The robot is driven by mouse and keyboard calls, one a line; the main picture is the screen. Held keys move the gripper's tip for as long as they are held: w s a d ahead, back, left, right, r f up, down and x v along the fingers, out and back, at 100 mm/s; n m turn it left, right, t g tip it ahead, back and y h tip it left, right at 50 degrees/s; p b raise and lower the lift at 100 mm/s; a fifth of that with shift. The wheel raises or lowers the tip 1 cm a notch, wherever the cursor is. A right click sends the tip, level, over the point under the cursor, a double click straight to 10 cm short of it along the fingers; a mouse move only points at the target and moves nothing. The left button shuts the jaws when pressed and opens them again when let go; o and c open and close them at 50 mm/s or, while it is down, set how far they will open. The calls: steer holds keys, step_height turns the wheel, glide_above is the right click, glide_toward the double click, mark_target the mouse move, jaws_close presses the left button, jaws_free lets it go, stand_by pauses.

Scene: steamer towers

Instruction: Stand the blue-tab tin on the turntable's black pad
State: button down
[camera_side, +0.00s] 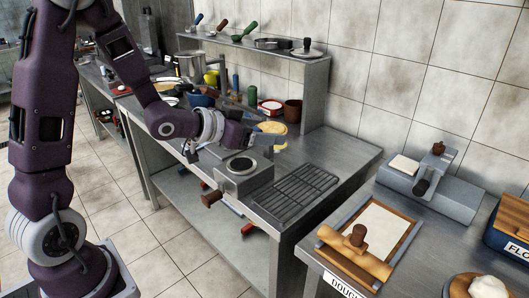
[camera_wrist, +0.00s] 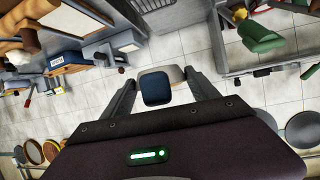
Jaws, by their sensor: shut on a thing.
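In the wrist view, my gripper (camera_wrist: 161,78) is shut on a tin with a dark blue rounded tab (camera_wrist: 156,89) facing the camera. A pale part of the tin (camera_wrist: 176,73) shows behind the tab. In the side view, my gripper (camera_side: 254,139) is above the bench, just behind the turntable. There the tin is hard to make out. A low grey block at the bench's front edge, which looks like the turntable (camera_side: 254,181), carries a round black pad (camera_side: 240,165) with a pale ring. The pad is bare.
A dark slotted rack (camera_side: 296,192) lies right of the turntable. A round yellowish thing (camera_side: 271,127) lies behind my gripper. A brown pot (camera_side: 293,110) and a red-and-white tin (camera_side: 270,106) stand under the shelf (camera_side: 300,61). The bench's right end (camera_side: 344,157) is clear.

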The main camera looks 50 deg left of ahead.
steer(key=s, duration=0.1)
steer(key=s+m+h, duration=0.1)
steer(key=s+f+h, duration=0.1)
steer(key=s, duration=0.1)
steer(key=shift+d+m+g, duration=0.15)
steer(key=shift+m+g, duration=0.15)
steer(key=w+a+f+n+y, duration=0.1)
steer(key=w+a+f+n, duration=0.1)
steer(key=w+a+f, duration=0.35)
steer(key=n+y, duration=0.1)
steer(key=y, duration=0.2)
glide_above(236, 166)
step_height(236, 166, down, 3)
steer(key=shift+f+t, duration=0.1)
steer(key=shift+t, duration=0.3)
steer(key=shift+d+f, duration=0.1)
steer(key=shift+f, duration=2.8)
steer(key=shift+f, duration=0.55)
steer(key=shift+c, duration=0.9)
jaws_free()
